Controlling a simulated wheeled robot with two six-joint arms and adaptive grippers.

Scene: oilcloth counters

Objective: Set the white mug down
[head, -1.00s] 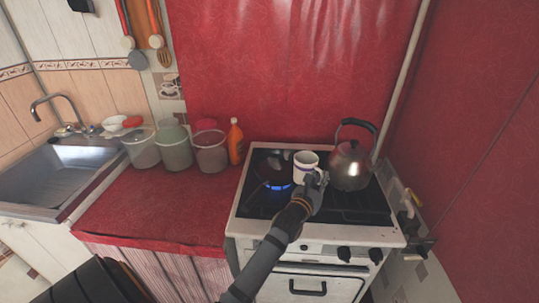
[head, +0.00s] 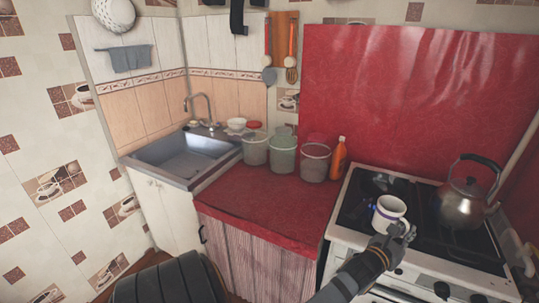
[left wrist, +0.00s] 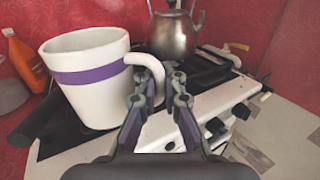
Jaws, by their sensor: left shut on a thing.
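The white mug (head: 389,213) is upright over the left part of the stove. In the left wrist view the mug (left wrist: 88,95) shows a purple band and a curved handle. My left gripper (head: 400,236) is shut on the mug's handle; its fingers also show in the left wrist view (left wrist: 160,85). The mug appears held above the stove top; its exact height is hard to tell. The stove (head: 345,215) is white with a dark top. The red counter (head: 265,196) lies to its left. My right gripper is not in view.
A metal kettle (head: 463,205) stands on the stove, right of the mug. An orange bottle (head: 338,160) and several buckets, including a green one (head: 283,155), line the counter's back. A sink (head: 185,158) is at the left. The counter's front and middle are clear.

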